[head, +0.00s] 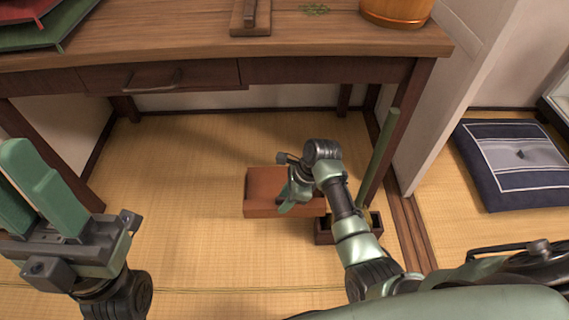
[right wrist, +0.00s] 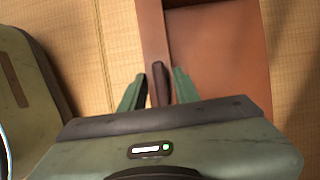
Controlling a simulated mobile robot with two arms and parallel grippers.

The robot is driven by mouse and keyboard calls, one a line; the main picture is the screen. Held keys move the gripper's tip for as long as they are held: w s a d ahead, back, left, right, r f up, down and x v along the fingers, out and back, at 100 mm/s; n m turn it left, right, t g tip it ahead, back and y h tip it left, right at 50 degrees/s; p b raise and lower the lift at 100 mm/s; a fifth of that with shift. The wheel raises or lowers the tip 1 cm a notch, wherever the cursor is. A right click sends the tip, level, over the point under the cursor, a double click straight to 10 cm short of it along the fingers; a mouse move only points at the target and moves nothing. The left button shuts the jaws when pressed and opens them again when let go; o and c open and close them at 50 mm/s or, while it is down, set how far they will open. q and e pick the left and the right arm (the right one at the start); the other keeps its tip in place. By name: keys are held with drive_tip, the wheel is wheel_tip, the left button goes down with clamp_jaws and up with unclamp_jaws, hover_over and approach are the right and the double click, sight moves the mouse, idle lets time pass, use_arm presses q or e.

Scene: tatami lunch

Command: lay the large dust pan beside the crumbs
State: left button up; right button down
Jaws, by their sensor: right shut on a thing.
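The large dust pan (head: 258,207) is a reddish-brown tray in front of the desk. My right gripper (head: 290,203) is over its right part. In the right wrist view, the pan (right wrist: 220,60) is large at the top, and my right gripper (right wrist: 158,88) is shut on its dark brown handle (right wrist: 160,75). I cannot tell whether the pan touches the floor. My left gripper (head: 30,195) is at the left edge, its green fingers apart with nothing seen between them. Small green bits, perhaps the crumbs (head: 315,9), lie on the desk top.
A dark narrow box (head: 325,236) with a green stick (head: 380,150) rising from it stands right of the pan. The wooden desk (head: 200,50) carries a wooden block (head: 250,25) and a copper-coloured tub (head: 396,12). A blue cushion (head: 490,190) lies right. The left tatami is clear.

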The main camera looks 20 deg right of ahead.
drive_tip(key=shift+s+d+r+n, duration=0.15)
drive_tip(key=shift+r+n, duration=0.25)
drive_tip(key=shift+r, duration=0.45)
drive_tip(key=s+d+r+n+g+h, duration=0.1)
drive_tip(key=s+r+n+g, duration=0.1)
drive_tip(key=r+n, duration=0.4)
drive_tip(key=s+d+r+n+g+h, duration=0.1)
drive_tip(key=s+r+n, duration=0.4)
drive_tip(key=r, duration=1.1)
drive_tip(key=s+d+r+n+g+h, duration=0.1)
drive_tip(key=s+r+n, duration=0.3)
drive_tip(key=r+n, duration=0.5)
wheel_tip(320, 180, up, 2)
drive_tip(key=shift+s+d+r+g+h, duration=0.15)
drive_tip(key=shift+d+r+g+h, duration=0.2)
drive_tip(key=shift+g+h, duration=0.4)
drive_tip(key=shift+f, duration=0.15)
